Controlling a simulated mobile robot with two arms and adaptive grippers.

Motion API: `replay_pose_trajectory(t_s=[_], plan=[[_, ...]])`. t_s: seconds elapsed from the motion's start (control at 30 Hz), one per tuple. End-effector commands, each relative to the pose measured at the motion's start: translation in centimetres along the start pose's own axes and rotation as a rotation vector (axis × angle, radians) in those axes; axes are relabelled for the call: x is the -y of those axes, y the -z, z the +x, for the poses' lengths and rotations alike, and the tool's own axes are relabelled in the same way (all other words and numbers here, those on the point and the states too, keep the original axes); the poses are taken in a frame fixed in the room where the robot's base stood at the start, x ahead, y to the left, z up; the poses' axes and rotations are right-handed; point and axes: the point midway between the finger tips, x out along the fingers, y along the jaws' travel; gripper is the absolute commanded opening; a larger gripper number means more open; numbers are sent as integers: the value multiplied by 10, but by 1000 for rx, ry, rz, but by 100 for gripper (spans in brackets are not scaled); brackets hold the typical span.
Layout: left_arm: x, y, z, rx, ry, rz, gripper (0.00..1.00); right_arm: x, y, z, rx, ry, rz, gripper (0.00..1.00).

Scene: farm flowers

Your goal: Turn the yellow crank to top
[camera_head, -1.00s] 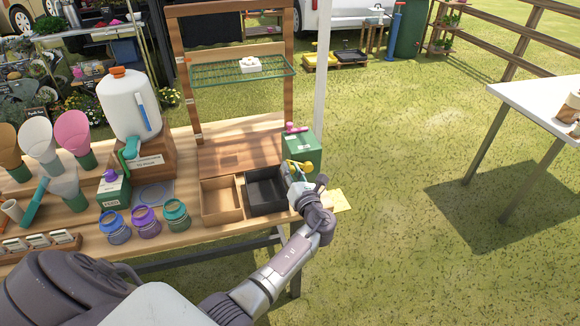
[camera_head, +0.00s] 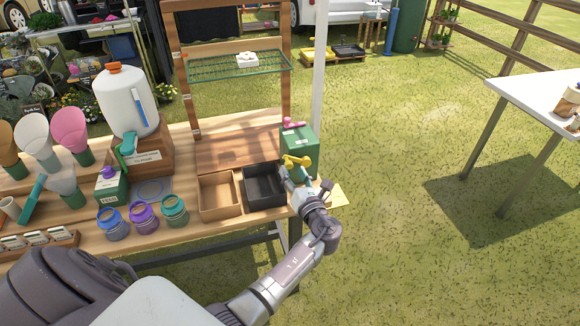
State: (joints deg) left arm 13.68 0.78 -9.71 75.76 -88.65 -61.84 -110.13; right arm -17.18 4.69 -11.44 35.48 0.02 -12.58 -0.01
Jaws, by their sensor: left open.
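The yellow crank (camera_head: 297,161) is on the front of a green box (camera_head: 301,139) at the right end of the wooden table. Its handle shows as a short yellow bar with rounded ends. A pink crank (camera_head: 292,124) sits on top of the same box. My left gripper (camera_head: 303,182) is open just below and in front of the yellow crank. Its fingers are small in the picture, and I cannot tell whether one touches the crank. My right gripper is not in view.
A black tray (camera_head: 265,203) and a wooden tray (camera_head: 219,215) lie left of my gripper. Several coloured jars (camera_head: 175,211) stand along the front edge. A wooden rack (camera_head: 178,93) rises behind. A white pole (camera_head: 320,80) stands behind the box.

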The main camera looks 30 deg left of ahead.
Motion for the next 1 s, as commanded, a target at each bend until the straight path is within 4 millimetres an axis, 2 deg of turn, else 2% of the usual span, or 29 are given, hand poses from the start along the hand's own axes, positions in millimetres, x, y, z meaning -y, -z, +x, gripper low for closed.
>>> replay_pose_trajectory(t_s=[0.03,0.2,0.4,0.57,1.0], plan=[[1,1,-13,-2,4,-1,50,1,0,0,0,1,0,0],[0,1,-48,-2,2,-1,50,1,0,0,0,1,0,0],[0,0,-75,-1,2,1,50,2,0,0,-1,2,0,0],[0,0,-82,0,1,1,50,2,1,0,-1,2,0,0],[0,0,-82,0,1,1,50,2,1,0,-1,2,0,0]])
